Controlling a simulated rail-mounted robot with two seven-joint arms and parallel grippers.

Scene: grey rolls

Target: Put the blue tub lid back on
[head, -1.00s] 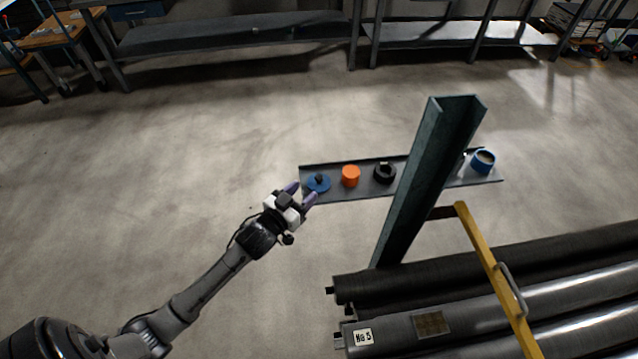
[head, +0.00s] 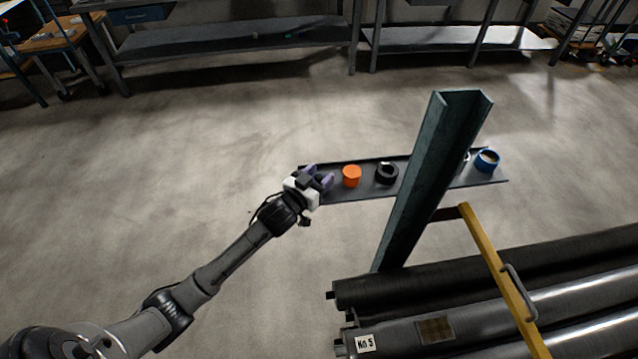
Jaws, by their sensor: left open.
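My left gripper (head: 320,178) is open at the left end of a narrow dark shelf (head: 356,196). The blue lid is not visible now; the gripper covers the spot where it lay, and I cannot tell whether the fingers touch it. The blue tub (head: 487,161) stands open at the shelf's right end, right of a green steel post, with something brownish inside. My right gripper is not in view.
An orange cylinder (head: 352,176) and a black ring-shaped object (head: 386,173) stand on the shelf between gripper and post. The tall green post (head: 432,180) crosses in front of the shelf. Grey rolls (head: 450,288) and a yellow bar (head: 497,275) fill the lower right.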

